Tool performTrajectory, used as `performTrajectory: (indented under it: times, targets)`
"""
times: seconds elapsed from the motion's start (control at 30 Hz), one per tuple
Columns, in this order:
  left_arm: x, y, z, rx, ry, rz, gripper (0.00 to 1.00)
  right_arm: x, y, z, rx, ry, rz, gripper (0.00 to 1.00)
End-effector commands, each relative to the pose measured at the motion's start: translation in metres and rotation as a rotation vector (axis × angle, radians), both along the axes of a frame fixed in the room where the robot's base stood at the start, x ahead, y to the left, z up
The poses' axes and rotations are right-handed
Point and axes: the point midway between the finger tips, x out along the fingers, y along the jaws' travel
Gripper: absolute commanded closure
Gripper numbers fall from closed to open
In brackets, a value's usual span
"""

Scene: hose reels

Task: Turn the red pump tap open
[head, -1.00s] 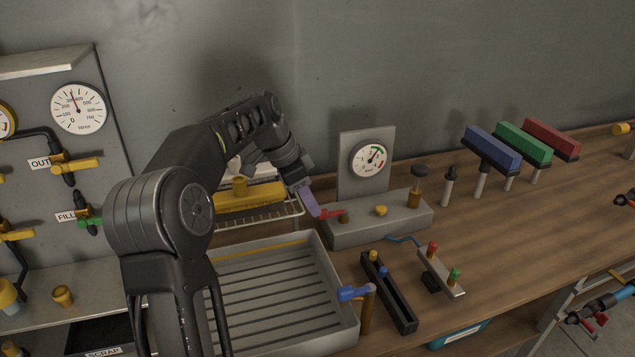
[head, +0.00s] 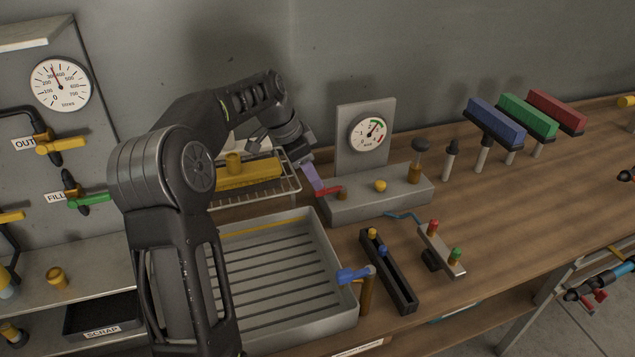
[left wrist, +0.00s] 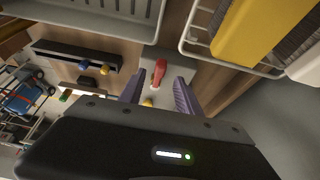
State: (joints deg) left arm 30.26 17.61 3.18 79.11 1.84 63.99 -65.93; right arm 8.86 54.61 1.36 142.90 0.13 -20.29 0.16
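The red pump tap (head: 328,190) is a small red lever at the left end of the grey pump block (head: 390,196), below a gauge plate. It also shows in the left wrist view as a red handle (left wrist: 159,72). My left gripper (head: 317,185) reaches down to it from the left, one purple finger visible at the lever's outer end. In the left wrist view my left gripper's two purple fingers (left wrist: 158,90) stand apart with the handle lined up between them; I cannot tell whether they touch it. My right gripper is not in view.
A grooved grey tray (head: 325,335) with a blue-handled tap (head: 355,274) stands in front. A wire rack (head: 285,195) holding a yellow brush (head: 250,175) is left of the pump. A black trough (head: 392,275) lies before it.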

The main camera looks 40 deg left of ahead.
Motion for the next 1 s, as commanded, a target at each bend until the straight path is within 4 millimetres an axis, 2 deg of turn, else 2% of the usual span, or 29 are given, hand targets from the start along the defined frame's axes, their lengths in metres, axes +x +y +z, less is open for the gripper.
performTrajectory:
  times: [0.1, 0.23, 0.6, 1.0]
  targets:
    - [0.005, -0.005, -0.017, -0.002, 0.004, -0.002, 0.60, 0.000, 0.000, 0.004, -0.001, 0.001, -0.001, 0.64]
    - [0.010, -0.008, -0.031, -0.001, 0.002, -0.001, 0.60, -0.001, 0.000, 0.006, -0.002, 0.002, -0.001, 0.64]
    - [0.013, -0.009, -0.037, 0.000, 0.000, 0.000, 0.61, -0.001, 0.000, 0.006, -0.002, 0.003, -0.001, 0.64]
    - [0.012, -0.009, -0.037, 0.000, 0.000, 0.000, 0.94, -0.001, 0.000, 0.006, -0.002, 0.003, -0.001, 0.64]
